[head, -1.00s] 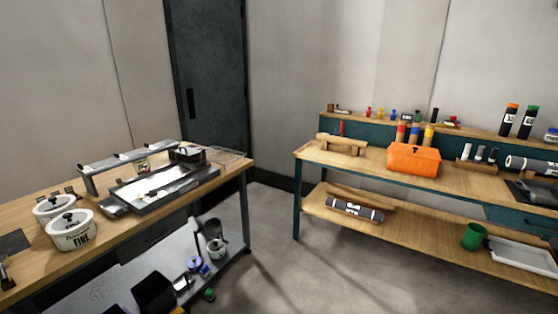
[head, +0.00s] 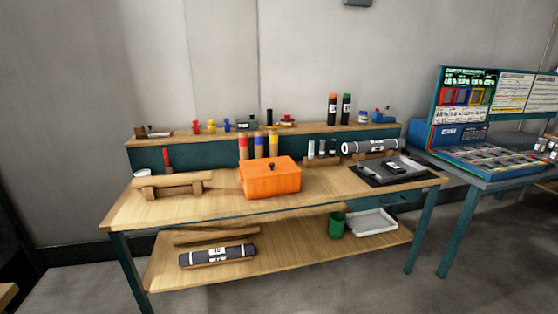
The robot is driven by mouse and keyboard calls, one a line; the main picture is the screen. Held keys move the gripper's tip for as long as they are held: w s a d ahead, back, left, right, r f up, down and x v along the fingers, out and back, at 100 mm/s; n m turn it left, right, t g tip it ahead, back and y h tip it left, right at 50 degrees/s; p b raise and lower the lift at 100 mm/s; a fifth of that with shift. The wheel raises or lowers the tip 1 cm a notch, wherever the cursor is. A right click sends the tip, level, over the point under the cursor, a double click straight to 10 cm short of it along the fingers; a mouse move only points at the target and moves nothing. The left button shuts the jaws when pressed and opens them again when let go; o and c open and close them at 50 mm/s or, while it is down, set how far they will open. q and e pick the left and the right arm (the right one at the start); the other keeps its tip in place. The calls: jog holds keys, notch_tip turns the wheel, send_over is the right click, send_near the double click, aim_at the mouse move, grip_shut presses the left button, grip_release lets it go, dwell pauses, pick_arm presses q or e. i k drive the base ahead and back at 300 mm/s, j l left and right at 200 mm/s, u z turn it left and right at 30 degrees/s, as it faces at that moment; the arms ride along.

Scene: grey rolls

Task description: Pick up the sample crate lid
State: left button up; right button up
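An orange box with a lid and a small dark knob on top (head: 270,180) stands on the wooden workbench (head: 215,205), near its middle. It looks closed. I cannot tell whether it is the sample crate, and no loose lid is clearly visible. Neither of my grippers shows in the head view.
A wooden cradle (head: 172,186) stands left of the orange box, and a grey tray (head: 398,172) lies to the right. A grey roll (head: 218,255) and a green cup (head: 337,225) are on the lower shelf. A second table (head: 500,178) stands at right. Open floor lies in front.

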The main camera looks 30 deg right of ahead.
aim_at(280, 166)
jog(key=i+l+u, duration=0.15)
jog(key=i, duration=0.45)
jog(key=i+l+u, duration=0.15)
jog(key=i, duration=0.45)
jog(key=i+j+z, duration=0.15)
jog(key=z, duration=0.3)
jog(key=i+j+z, duration=0.2)
jog(key=z, duration=0.25)
jog(key=i+j+z, duration=0.2)
jog(key=z, duration=0.3)
jog(key=k+j, duration=0.05)
jog(key=j, duration=0.05)
